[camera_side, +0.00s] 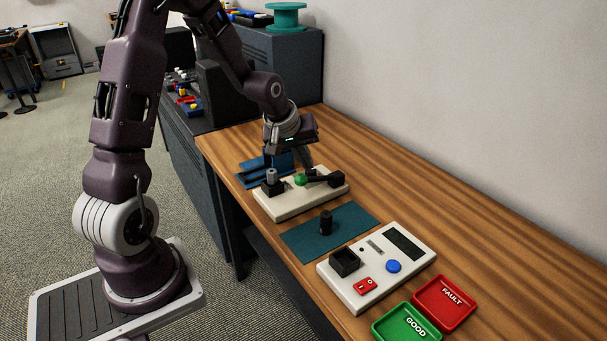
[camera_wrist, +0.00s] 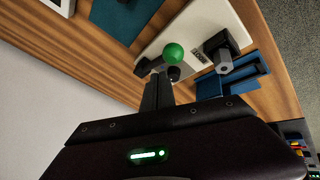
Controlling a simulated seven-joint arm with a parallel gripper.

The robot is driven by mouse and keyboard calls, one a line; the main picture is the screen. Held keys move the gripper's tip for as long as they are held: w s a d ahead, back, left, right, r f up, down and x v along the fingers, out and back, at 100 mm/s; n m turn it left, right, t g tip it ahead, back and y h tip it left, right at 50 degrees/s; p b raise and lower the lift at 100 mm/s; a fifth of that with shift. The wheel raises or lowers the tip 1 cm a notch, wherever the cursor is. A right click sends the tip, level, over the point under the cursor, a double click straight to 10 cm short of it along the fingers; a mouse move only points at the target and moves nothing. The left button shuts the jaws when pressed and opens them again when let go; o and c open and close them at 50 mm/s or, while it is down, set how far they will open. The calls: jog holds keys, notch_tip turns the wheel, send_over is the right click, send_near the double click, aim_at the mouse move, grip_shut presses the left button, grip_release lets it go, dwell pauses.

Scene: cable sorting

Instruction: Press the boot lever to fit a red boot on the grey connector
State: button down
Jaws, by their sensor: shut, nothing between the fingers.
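The boot press (camera_side: 285,205) is a cream base on the wooden table. Its dark lever (camera_side: 318,179) runs from a black block at the right to a green ball knob (camera_side: 300,180), and looks nearly level. The grey connector (camera_side: 271,175) stands upright in a black holder at the left end of the base; in the wrist view it (camera_wrist: 222,61) shows grey. My gripper (camera_side: 308,167) is shut and empty, fingers pointing down just above the lever, near the knob. In the wrist view the fingertips (camera_wrist: 159,78) are beside the green knob (camera_wrist: 173,53); whether they touch the lever is unclear.
A blue tray (camera_side: 250,180) lies behind the press. The table's right side is clear.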

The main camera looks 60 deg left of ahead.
aim_at(310, 178)
jog(key=shift+w+r, duration=0.25)
jog(key=shift+r, duration=0.55)
jog(key=shift+w+r, duration=0.25)
jog(key=shift+r, duration=0.55)
jog(key=shift+w+r, duration=0.25)
jog(key=shift+r, duration=0.55)
